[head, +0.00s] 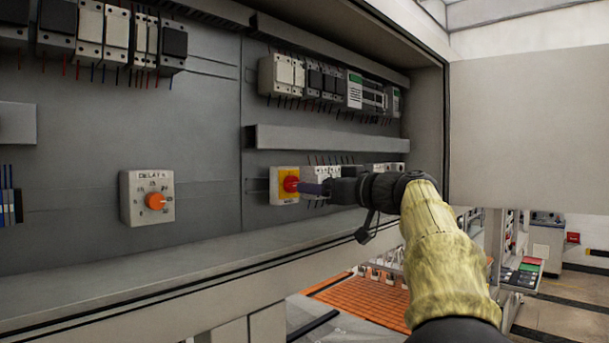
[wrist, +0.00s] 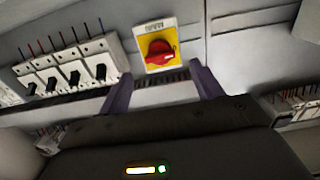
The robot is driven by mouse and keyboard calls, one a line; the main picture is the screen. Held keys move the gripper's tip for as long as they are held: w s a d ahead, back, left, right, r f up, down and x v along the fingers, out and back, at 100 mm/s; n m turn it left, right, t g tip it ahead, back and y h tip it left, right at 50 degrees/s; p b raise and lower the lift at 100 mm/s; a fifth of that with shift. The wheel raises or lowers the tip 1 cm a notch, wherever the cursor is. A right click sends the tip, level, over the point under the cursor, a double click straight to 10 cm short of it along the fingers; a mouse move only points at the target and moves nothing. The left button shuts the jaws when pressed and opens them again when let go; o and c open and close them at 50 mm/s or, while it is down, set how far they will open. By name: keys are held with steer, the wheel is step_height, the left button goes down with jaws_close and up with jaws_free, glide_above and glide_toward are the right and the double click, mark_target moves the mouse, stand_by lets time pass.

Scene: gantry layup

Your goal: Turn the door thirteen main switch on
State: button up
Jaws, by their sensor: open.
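The main switch is a red rotary knob (wrist: 160,53) on a yellow plate (wrist: 144,43) with a label above it that is too small to read. In the head view the red knob (head: 291,184) and its yellow plate (head: 281,185) sit on the cabinet's back panel. My gripper (wrist: 160,82) is open and empty, its two purple fingers spread to either side below the knob in the wrist view. In the head view my gripper (head: 304,188) reaches in from the right, its fingertips close to the knob. Whether they touch it cannot be told.
Breakers (wrist: 72,70) stand just left of the switch in the wrist view. A dial box with an orange knob (head: 155,201) is at left in the head view. A grey duct (head: 325,142) runs above the switch. The open cabinet door (head: 530,130) is at right.

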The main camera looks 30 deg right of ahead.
mark_target(294, 184)
steer(key=p+x, duration=0.2)
steer(key=x, duration=0.3)
steer(key=shift+w, duration=0.1)
steer(key=c, duration=1)
